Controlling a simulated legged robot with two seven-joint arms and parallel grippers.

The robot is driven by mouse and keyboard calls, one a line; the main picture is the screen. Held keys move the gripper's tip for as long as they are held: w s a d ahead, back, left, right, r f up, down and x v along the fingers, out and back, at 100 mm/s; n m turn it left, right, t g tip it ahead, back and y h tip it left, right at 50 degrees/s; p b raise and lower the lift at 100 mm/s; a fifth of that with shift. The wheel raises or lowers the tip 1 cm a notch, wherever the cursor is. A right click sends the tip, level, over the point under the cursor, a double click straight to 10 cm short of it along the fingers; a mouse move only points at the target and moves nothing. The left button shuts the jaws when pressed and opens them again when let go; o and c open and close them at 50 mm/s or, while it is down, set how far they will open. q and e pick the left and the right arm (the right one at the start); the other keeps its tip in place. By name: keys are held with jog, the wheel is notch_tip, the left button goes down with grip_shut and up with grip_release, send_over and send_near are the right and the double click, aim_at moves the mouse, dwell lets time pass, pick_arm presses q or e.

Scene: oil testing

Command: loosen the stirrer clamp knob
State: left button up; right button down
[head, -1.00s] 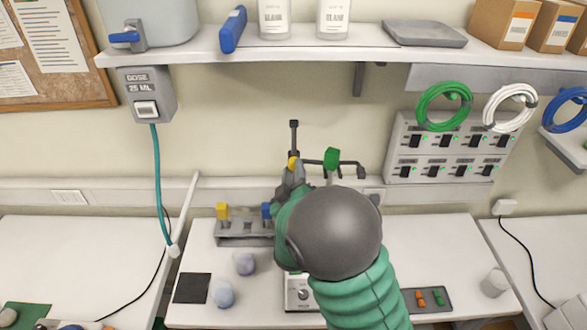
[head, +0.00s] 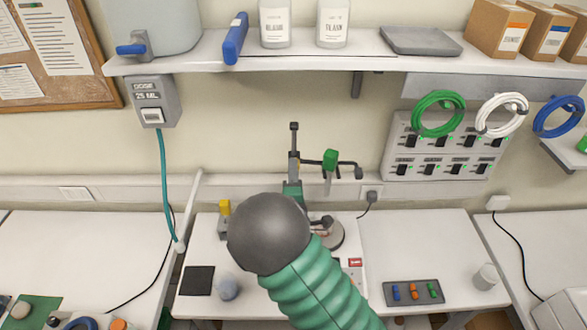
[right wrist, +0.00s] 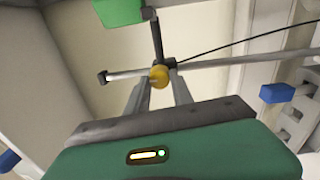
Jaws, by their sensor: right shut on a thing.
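The yellow stirrer clamp knob (right wrist: 160,77) shows in the right wrist view between my right gripper's fingertips (right wrist: 161,80), which are shut on it. It sits on the thin dark stand with a crossbar. In the head view the dark post (head: 294,138) rises above my right gripper (head: 293,167), and the knob cannot be made out there. My dark wrist joint hides much of the stand's lower part. My left gripper is not in view.
A round plate (head: 334,236) on the bench is partly hidden by my arm. A dark tray (head: 414,292) with small coloured pieces lies at right, a black pad (head: 197,280) at left. A shelf (head: 380,64) runs above. The right bench is mostly clear.

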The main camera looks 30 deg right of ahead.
jog(key=shift+w+r+n, duration=0.1)
jog(key=shift+n, duration=0.5)
jog(key=shift+p, duration=0.3)
jog(key=c, duration=1.3)
grip_release()
jog(key=shift+c, duration=0.2)
jog(key=shift+o, duration=1.2)
jog(key=shift+w, duration=0.1)
jog(key=shift+w+f, duration=0.1)
jog(key=shift+f, duration=0.1)
jog(key=shift+d, duration=0.1)
